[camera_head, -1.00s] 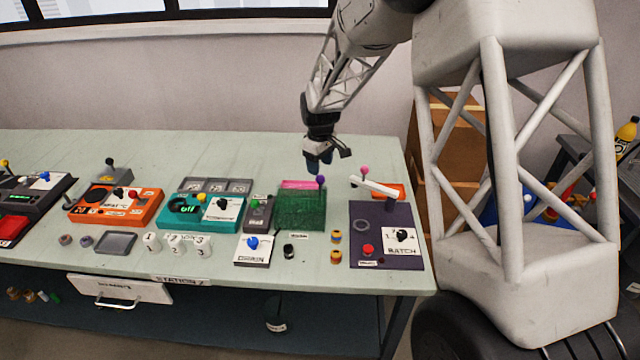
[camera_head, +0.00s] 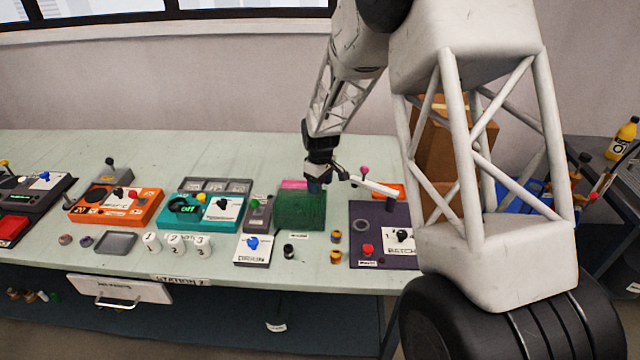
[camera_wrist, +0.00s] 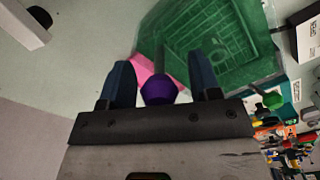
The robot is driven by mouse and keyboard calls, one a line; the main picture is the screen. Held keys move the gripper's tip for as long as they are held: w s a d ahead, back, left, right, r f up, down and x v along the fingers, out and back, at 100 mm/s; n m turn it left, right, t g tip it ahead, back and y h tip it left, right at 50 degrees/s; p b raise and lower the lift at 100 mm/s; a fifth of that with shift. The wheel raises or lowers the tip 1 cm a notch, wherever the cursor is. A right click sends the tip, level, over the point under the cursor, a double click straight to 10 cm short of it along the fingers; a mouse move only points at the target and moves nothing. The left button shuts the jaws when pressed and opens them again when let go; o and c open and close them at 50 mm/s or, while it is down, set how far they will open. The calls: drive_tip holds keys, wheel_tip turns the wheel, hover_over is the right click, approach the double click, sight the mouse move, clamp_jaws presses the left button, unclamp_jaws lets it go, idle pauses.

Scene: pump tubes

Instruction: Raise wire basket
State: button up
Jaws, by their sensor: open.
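The green wire basket (camera_head: 300,213) sits on the table beside the purple panel, with a pink piece (camera_head: 294,184) at its back edge. In the wrist view the green basket (camera_wrist: 205,40) fills the upper middle. A purple ball knob (camera_wrist: 158,90) on a stem stands at its near side. My gripper (camera_head: 318,187) is at the basket's back right corner. In the wrist view my gripper's (camera_wrist: 162,82) two dark blue fingers are apart, one on each side of the purple knob. I cannot tell whether they touch it. In the head view the gripper hides the knob.
To the right is the purple panel (camera_head: 372,232) with a white lever arm (camera_head: 375,186) close to my gripper. To the left are a grey box with a green knob (camera_head: 258,212) and a teal device (camera_head: 200,211). Small jars (camera_head: 335,256) stand in front. The table behind is clear.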

drive_tip(key=shift+f, duration=0.1)
clamp_jaws()
drive_tip(key=shift+r, duration=3.3)
unclamp_jaws()
wheel_tip(320, 180, up, 8)
drive_tip(key=shift+f, duration=0.1)
